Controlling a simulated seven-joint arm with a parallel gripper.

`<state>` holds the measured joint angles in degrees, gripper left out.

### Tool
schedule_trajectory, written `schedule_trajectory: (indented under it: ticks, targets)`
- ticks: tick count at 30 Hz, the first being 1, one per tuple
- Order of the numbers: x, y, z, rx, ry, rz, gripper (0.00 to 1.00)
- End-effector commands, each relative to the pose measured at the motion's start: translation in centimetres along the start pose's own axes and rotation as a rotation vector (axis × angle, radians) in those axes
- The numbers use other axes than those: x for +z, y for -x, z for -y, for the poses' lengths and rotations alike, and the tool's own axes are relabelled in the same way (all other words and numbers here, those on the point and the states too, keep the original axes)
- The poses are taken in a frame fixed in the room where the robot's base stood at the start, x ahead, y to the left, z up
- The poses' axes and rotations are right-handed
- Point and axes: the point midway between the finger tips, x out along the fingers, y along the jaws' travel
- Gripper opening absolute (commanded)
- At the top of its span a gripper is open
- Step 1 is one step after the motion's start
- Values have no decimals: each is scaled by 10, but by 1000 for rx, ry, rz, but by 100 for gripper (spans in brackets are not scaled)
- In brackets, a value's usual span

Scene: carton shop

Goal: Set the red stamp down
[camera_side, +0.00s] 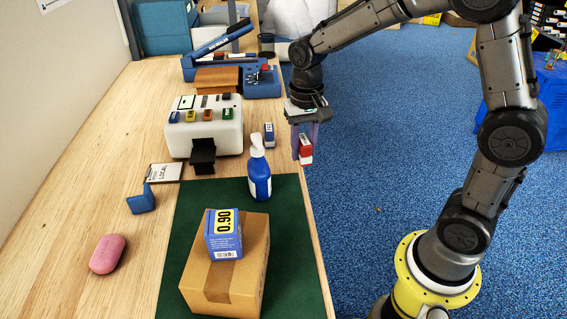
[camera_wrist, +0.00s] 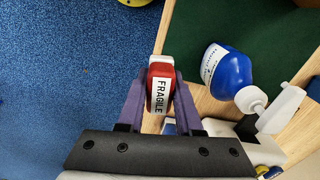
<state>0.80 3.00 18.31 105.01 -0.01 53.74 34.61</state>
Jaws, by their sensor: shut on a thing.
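The red stamp (camera_side: 306,150) is held between the purple fingers of my gripper (camera_side: 303,143), at the table's right edge in the side view. Its FRAGILE label faces up in the wrist view, where the red stamp (camera_wrist: 161,69) sits between the fingertips (camera_wrist: 160,92). The stamp overlaps the table edge, with blue carpet to its left. I cannot tell whether its bottom touches anything.
A blue pump bottle (camera_side: 260,182) stands nearby on the green mat (camera_side: 185,228). A carton (camera_side: 217,283) with a small blue box (camera_side: 223,235) on it is in front. A white machine (camera_side: 228,137) stands left. Bare wood (camera_side: 294,160) lies along the right edge.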

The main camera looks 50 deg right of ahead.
Motion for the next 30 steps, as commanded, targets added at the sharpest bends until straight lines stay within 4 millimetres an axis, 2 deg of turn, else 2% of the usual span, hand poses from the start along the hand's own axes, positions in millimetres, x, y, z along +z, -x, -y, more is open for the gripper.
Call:
schedule_trajectory:
  ticks: [2, 6, 12, 17, 30]
  targets:
    - [-12, -19, 12, 3, 130, 4, 0]
    - [-30, -37, 27, 0, 351, 1, 0]
    - [-44, -39, 38, -1, 558, -2, 0]
    - [-45, -38, 38, -1, 617, -2, 0]
    - [-44, -38, 38, -1, 630, -2, 0]
